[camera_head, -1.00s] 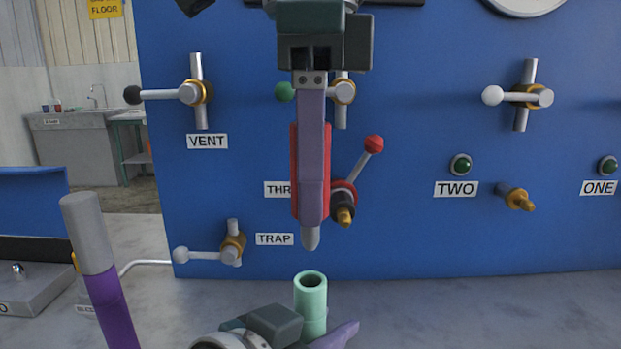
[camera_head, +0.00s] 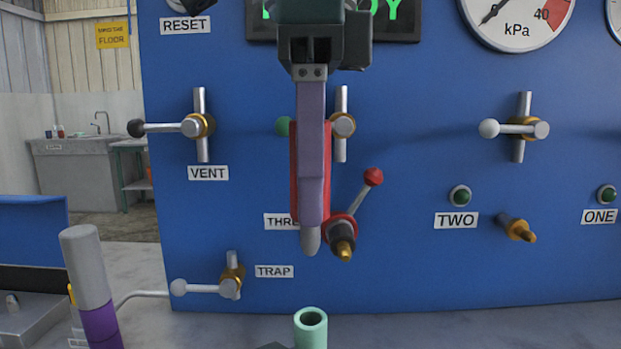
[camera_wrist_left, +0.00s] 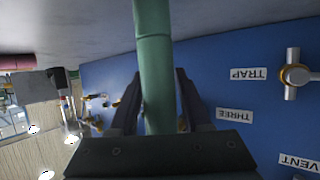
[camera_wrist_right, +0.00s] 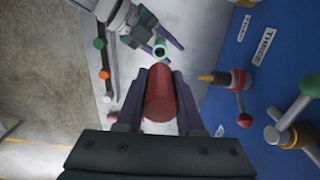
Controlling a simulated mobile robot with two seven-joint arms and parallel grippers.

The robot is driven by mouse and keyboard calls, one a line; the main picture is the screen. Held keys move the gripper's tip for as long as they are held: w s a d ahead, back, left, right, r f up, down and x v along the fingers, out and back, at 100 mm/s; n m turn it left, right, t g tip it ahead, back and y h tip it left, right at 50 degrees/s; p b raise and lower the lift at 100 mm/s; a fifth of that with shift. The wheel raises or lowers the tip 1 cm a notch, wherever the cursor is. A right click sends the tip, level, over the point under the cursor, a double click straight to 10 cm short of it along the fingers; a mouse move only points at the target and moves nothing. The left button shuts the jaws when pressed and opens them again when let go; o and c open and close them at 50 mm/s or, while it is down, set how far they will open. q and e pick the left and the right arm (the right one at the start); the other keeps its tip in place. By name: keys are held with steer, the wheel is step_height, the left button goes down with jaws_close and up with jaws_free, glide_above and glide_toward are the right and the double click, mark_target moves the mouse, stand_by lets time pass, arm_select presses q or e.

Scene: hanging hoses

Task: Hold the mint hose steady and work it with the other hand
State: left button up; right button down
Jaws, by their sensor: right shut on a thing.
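The mint hose (camera_head: 311,328) stands with its open end up at the bottom centre of the head view. In the left wrist view the mint hose (camera_wrist_left: 155,80) runs between the fingers of my left gripper (camera_wrist_left: 157,85); I cannot tell whether both press on it. The hose end also shows in the right wrist view (camera_wrist_right: 160,46), beside the left gripper. My right gripper (camera_head: 310,240) points down above the hose, shut on a red cylinder (camera_head: 295,170). The red cylinder (camera_wrist_right: 161,95) sits between its fingers in the right wrist view, apart from the hose.
A blue panel (camera_head: 400,240) stands behind, with valves. The THREE outlet (camera_head: 342,240) and its red-knobbed lever (camera_head: 372,177) are just right of my right gripper. The TRAP valve (camera_head: 230,285) is lower left. A grey-and-purple upright cylinder (camera_head: 88,270) stands at left.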

arm_select(q)
steer(key=o, duration=0.3)
steer(key=shift+r, duration=0.1)
